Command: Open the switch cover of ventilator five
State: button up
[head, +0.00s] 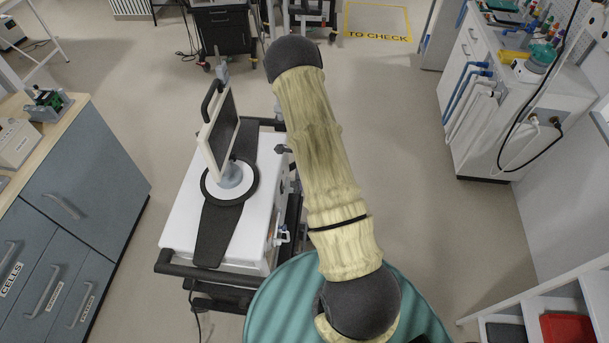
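A ventilator (182,217) stands on a dark cart left of the middle in the head view. It has a white body with a black strap-like band over its top. Its screen (220,130) stands tilted on a round swivel base and is seen from the side. No number can be read on it, so I cannot tell whether it is ventilator five. I cannot make out a switch cover; my arm runs along the unit's right side and hides part of it. Small white and blue fittings (281,236) show low on that side. My gripper does not show.
Blue-grey drawers (60,205) with a wooden top stand at the left. A white workbench (500,100) with hoses stands at the right, above a shelf with a red bin (566,328). A dark trolley (222,30) stands behind. The floor right of my arm is clear.

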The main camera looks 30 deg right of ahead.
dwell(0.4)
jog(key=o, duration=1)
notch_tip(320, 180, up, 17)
jog(key=b, duration=0.2)
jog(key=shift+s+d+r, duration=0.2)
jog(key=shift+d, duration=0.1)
